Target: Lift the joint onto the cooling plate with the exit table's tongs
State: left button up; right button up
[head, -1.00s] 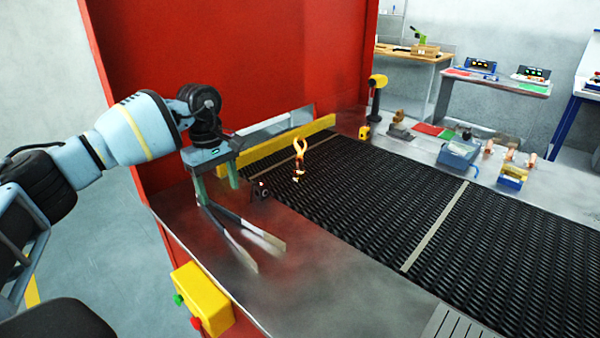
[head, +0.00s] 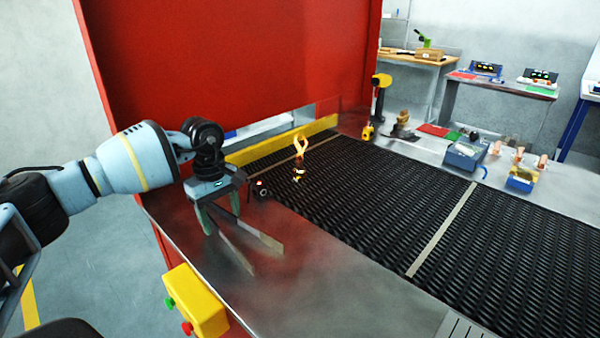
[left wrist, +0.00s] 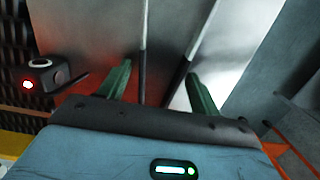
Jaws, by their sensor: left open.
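The tongs (head: 262,240), two slim dark-and-silver arms spread in a V, lie on the steel table beside the belt. My left gripper (head: 221,213) is open over their near end. In the left wrist view the tongs' arms (left wrist: 145,40) run up between and near my open green fingers (left wrist: 160,88); no clear grip shows. A glowing orange forked piece (head: 299,150), which looks like the joint, stands on the black mesh belt. A grey slotted plate (head: 457,330) is cut off at the bottom edge; I cannot tell if it is the cooling plate. My right gripper is out of view.
A small dark device with a red light (head: 261,188) sits by the belt's edge, right of my gripper. A yellow button box (head: 196,300) hangs on the table's front. A yellow bar (head: 280,142) crosses the belt before the red housing (head: 220,60).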

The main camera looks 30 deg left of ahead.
pick_arm(q)
jog(key=shift+c, duration=0.2)
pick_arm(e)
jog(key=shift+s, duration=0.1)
